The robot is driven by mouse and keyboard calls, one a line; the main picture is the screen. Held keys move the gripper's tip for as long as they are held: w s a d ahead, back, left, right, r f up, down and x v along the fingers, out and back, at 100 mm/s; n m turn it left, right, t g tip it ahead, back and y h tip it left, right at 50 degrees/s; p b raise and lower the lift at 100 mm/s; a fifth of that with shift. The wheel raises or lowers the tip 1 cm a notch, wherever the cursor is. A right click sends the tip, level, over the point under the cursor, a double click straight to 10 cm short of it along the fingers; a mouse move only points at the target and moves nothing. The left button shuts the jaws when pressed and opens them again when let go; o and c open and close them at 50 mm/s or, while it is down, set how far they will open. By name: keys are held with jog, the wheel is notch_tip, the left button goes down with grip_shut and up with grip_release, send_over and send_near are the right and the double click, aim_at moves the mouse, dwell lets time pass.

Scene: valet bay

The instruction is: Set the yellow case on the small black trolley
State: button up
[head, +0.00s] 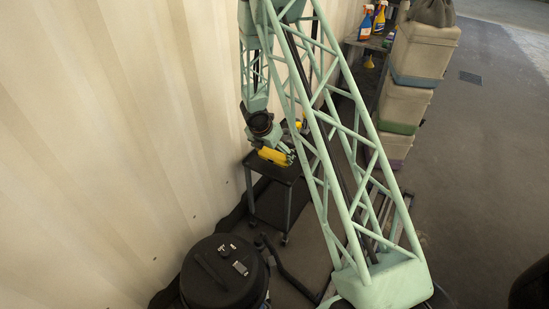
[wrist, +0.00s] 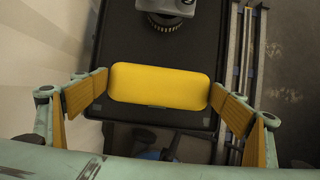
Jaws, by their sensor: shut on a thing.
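The yellow case (wrist: 160,86) is a rounded box between the two fingers of my gripper (wrist: 163,91) in the wrist view. The fingers press on its left and right ends. The small black trolley (wrist: 120,45) lies beneath it, and the case is over its top near the front edge. In the head view the yellow case (head: 274,156) shows at the trolley top (head: 258,164), partly covered by my gripper (head: 282,155). I cannot tell whether the case touches the trolley.
A grey object with a black ribbed ring (wrist: 165,12) is at the trolley's far end. A black round vacuum (head: 222,275) stands in front of the trolley. Stacked bins (head: 420,50) and a shelf with spray bottles (head: 366,24) are beyond. A pale corrugated wall (head: 120,120) runs along the left.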

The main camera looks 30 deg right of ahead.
aim_at(274, 158)
jog(key=shift+w+d, duration=0.3)
jog(key=shift+w, duration=0.05)
jog(key=shift+f, duration=0.2)
jog(key=shift+f+b, duration=0.7)
jog(key=shift+f, duration=0.9)
jog(key=shift+f, duration=0.2)
jog(key=o, duration=0.7)
jog(key=shift+o, duration=0.2)
jog(key=shift+r, duration=0.25)
jog(key=shift+a+r, duration=0.15)
jog(key=shift+r, duration=0.2)
jog(key=p+v, duration=0.3)
jog(key=v, duration=0.8)
jog(key=shift+s, duration=0.15)
